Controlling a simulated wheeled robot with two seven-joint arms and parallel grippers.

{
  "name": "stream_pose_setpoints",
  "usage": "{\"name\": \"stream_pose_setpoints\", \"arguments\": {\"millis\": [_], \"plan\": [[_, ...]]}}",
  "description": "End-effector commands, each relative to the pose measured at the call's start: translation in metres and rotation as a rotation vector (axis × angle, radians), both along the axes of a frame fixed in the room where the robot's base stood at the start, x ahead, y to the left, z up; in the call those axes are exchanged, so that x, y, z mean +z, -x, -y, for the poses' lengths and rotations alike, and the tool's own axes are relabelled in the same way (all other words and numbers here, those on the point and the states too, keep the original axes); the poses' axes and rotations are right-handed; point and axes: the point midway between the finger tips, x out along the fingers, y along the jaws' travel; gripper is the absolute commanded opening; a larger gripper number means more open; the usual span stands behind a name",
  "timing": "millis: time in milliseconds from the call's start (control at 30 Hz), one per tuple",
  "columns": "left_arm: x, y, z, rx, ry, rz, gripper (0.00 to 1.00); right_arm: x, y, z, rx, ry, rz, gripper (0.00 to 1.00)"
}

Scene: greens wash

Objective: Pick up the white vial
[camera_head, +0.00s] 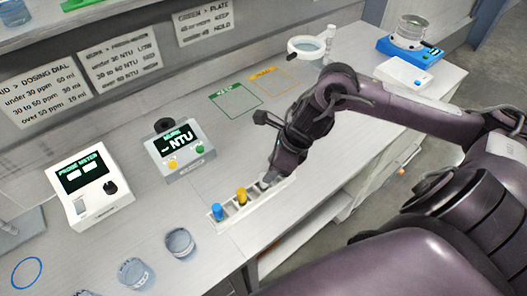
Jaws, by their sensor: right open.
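A white rack (221,224) stands near the front edge of the counter. It holds a blue-capped vial (218,212) and a yellow-capped vial (241,196). My right gripper (268,181) points down at the right end of this rack, just right of the yellow-capped vial, with its jaws open. A small pale shape shows at its fingertips; I cannot tell whether it is the white vial or part of the fingers. The gripper and wrist hide much of that end of the rack. My left gripper is not in view.
A turbidity meter (180,149) and a probe meter (92,186) stand left of the rack. Glass beakers (179,243) sit at the front left. Green (234,101) and orange (271,82) outlined areas lie bare behind the arm. A magnifier (306,47) and blue scale (408,50) stand farther back.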

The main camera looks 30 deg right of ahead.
Motion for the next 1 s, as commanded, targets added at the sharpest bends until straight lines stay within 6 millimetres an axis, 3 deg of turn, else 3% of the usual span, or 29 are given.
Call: {"name": "stream_pose_setpoints", "arguments": {"millis": [100,300,533,900,1000], "plan": [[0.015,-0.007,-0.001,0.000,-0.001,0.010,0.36,-0.011,-0.002,-0.010,-0.002,-0.007,-0.004,0.47],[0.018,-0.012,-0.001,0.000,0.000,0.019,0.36,-0.031,-0.008,-0.012,-0.002,-0.003,0.000,0.47],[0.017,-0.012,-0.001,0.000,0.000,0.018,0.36,-0.033,-0.008,-0.012,-0.001,0.000,0.001,0.47],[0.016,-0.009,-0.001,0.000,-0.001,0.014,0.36,-0.032,-0.008,-0.012,-0.002,-0.001,0.001,0.00],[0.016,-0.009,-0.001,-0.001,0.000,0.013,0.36,-0.032,-0.008,-0.012,-0.002,-0.001,0.002,0.00]]}}
